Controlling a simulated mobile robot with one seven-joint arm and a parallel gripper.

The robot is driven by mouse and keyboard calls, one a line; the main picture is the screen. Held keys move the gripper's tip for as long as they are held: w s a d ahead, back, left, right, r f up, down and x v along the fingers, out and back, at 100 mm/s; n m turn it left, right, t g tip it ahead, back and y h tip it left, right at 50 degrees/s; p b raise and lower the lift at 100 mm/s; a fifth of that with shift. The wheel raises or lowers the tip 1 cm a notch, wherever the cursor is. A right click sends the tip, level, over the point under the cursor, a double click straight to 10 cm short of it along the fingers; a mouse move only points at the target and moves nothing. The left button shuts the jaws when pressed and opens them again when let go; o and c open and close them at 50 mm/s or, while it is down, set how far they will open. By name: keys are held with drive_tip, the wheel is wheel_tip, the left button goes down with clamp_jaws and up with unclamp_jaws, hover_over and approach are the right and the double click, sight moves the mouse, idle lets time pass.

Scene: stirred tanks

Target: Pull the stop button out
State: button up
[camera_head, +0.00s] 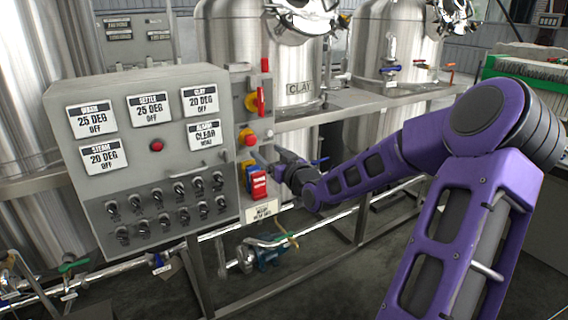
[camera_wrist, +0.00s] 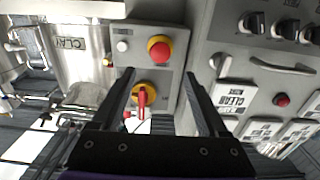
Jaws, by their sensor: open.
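The stop button (camera_wrist: 159,50), a red mushroom head on a yellow collar, sits on a grey panel in the wrist view. The head view appears to show it as a small red knob (camera_head: 250,139) right of the control box. My gripper (camera_wrist: 160,73) is open, with one finger on each side of the picture and the button between and beyond the tips. I see no contact with the button. In the head view my gripper (camera_head: 273,168) is close to the panel, at its right. Whether the button is pressed in cannot be told.
A red-handled yellow rotary switch (camera_wrist: 143,95) is beside the button, also between the fingers in the picture. The control box (camera_head: 150,180) with several knobs stands at left. Steel tanks (camera_head: 300,120) stand behind a rail.

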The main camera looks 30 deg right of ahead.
drive_tip(key=s+p, duration=0.1)
drive_tip(key=s, duration=0.7)
drive_tip(key=shift+s+d, duration=0.15)
drive_tip(key=shift+s, duration=0.05)
